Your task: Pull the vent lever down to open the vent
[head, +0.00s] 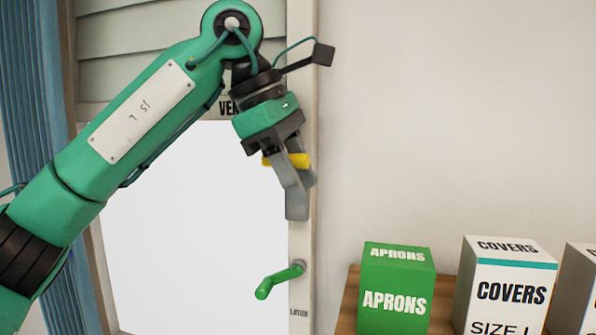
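The vent lever shows as a short yellow bar (300,160), level, at the right side of the window frame. My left gripper (301,200) points down at it. The bar passes between its two grey fingers, with the nearer finger covering part of it. I cannot tell whether the fingers press on the bar. The slatted vent (125,45) is at the top left, partly behind my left arm; its slats look closed. A sign starting "VE" (228,107) is partly hidden by the gripper. My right gripper is not in view.
A green crank handle (280,281) sticks out from the frame below the gripper. A green aprons box (396,290) and a white covers box (505,290) stand on a wooden surface (348,305) at the lower right. The wall above them is bare.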

